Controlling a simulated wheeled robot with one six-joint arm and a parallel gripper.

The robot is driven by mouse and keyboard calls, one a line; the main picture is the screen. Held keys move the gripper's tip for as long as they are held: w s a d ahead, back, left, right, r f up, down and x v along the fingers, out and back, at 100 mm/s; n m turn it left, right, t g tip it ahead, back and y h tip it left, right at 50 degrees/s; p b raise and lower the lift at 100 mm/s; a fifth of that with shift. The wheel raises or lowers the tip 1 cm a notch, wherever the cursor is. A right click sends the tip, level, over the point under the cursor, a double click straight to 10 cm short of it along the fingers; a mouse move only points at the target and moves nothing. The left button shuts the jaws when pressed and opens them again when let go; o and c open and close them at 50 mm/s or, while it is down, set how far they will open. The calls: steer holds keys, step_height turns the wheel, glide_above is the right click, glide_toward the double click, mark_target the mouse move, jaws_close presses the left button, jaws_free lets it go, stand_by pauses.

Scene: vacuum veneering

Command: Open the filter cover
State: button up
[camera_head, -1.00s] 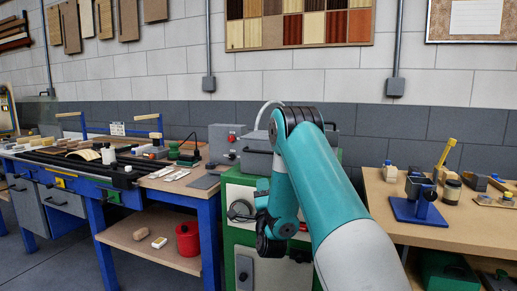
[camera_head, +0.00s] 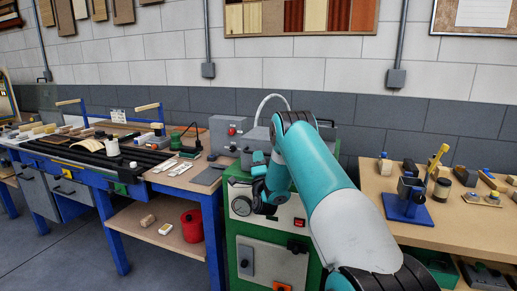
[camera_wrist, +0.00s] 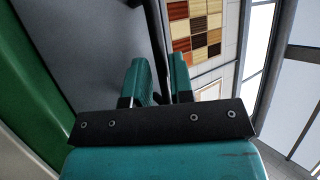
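The grey box with a lid (camera_head: 256,134), which looks like the filter cover, sits on top of the green cabinet. In the wrist view the grey cover face (camera_wrist: 85,35) fills the upper left. A dark handle bar (camera_wrist: 156,28) runs down from the top edge to between the two teal fingers of my gripper (camera_wrist: 162,75). The fingers stand apart on either side of the bar, with a narrow gap on the left. The cover looks shut.
The green cabinet (camera_head: 230,212) has a round gauge and a grey front panel. A grey control box (camera_head: 227,132) with a red button stands left of the cover. A blue workbench (camera_head: 210,215) is at left, and a wooden table (camera_head: 440,230) with tools at right.

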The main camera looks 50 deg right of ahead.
steer(key=shift+p+x, duration=0.45)
steer(key=shift+x, duration=0.85)
jaws_close()
steer(key=shift+r, duration=0.1)
